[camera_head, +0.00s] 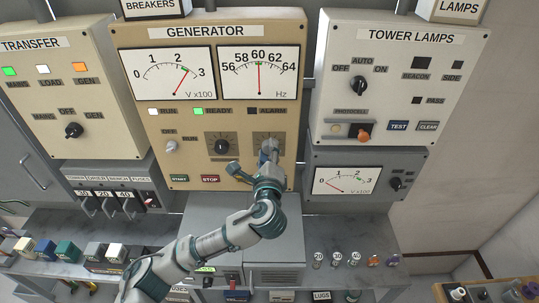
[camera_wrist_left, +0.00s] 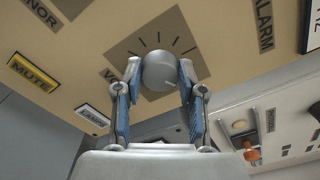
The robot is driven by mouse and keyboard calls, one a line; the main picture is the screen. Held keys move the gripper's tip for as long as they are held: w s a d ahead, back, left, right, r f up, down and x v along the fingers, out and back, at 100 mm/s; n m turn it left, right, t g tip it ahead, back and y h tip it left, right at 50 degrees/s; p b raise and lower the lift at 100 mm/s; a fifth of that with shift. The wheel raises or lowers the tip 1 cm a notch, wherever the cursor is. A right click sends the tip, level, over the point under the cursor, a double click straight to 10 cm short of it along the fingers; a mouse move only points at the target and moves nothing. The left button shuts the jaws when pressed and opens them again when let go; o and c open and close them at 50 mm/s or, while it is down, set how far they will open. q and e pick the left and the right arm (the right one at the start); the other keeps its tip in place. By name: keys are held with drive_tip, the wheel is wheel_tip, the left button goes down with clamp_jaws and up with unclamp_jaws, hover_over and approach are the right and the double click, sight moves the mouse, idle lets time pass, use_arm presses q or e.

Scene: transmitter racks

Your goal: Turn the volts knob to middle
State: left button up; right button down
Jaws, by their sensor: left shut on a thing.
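The volts knob is a round grey knob (camera_wrist_left: 160,72) on a dark square plate with tick marks, on the tan generator panel (camera_head: 154,135). In the left wrist view its label is mostly hidden behind a finger. My left gripper (camera_wrist_left: 158,80) has one finger on each side of the knob and is shut on it. In the head view my left gripper (camera_head: 268,152) covers most of the knob at the panel's lower right. A small pale mark shows on the knob face, but its exact setting is hard to tell. My right gripper is not in view.
Another dark knob (camera_head: 221,146) sits left of my gripper, above the green start and red stop buttons (camera_head: 210,179). The voltmeter (camera_head: 175,73) reads about 2.5. The tower lamps panel (camera_head: 396,85) stands to the right. Small parts line the shelf below.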

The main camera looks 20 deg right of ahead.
use_arm(q)
drive_tip(key=n, duration=0.2)
drive_tip(key=n+b, duration=0.1)
drive_tip(key=n, duration=0.2)
drive_tip(key=shift+f+n, duration=0.3)
drive_tip(key=shift+f, duration=0.1)
drive_tip(key=n, duration=0.5)
drive_tip(key=shift+f+n, duration=0.15)
drive_tip(key=shift+n, duration=0.25)
drive_tip(key=o, duration=1.1)
drive_tip(key=shift+r, duration=0.2)
drive_tip(key=shift+s+a, duration=0.1)
drive_tip(key=shift+s, duration=0.1)
drive_tip(key=v, duration=1.1)
drive_tip(key=shift+s, duration=0.25)
